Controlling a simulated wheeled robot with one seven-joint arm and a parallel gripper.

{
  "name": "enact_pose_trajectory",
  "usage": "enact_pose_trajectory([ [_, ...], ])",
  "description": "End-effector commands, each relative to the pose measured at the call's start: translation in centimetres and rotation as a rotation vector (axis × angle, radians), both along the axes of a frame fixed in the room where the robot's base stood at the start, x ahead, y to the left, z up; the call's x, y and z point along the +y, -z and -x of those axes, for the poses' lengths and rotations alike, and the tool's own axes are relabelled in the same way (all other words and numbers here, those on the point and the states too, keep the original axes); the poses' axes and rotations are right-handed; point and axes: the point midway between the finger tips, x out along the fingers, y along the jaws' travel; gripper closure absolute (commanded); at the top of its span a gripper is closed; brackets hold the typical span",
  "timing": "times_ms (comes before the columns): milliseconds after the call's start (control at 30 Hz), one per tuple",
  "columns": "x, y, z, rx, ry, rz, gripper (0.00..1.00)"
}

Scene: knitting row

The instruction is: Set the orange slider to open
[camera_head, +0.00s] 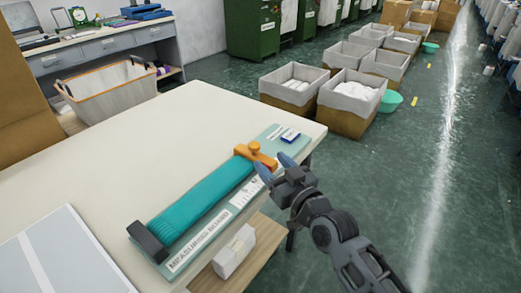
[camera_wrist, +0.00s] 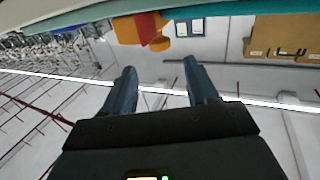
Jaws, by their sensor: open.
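The orange slider (camera_head: 256,156) sits on the measuring board (camera_head: 196,240) at the far right end of a teal ribbed knit piece (camera_head: 205,204). It has a raised round knob. A dark end block (camera_head: 148,240) is at the board's near left end. My gripper (camera_head: 275,165) is open and empty, just right of the slider, beyond the board's right edge, and appears apart from it. In the wrist view the slider (camera_wrist: 140,29) shows at the top, ahead of the open fingers (camera_wrist: 160,76). I cannot read which setting the slider is at.
The board lies along the right edge of a pale table (camera_head: 110,150). A white box (camera_head: 235,252) sits on a shelf below. A lined basket (camera_head: 108,90) stands behind the table; lined bins (camera_head: 348,98) stand on the floor.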

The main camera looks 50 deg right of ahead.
Motion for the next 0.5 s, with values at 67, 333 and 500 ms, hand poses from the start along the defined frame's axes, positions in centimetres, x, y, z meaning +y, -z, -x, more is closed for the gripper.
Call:
enact_pose_trajectory([
  [67, -0.3, -0.2, -1.0, -0.002, 0.0, 0.0, 0.42],
  [333, -1.7, -0.2, -4.7, -0.001, 0.0, -0.001, 0.42],
  [500, -2.3, -0.1, -6.1, -0.001, 0.0, 0.0, 0.42],
])
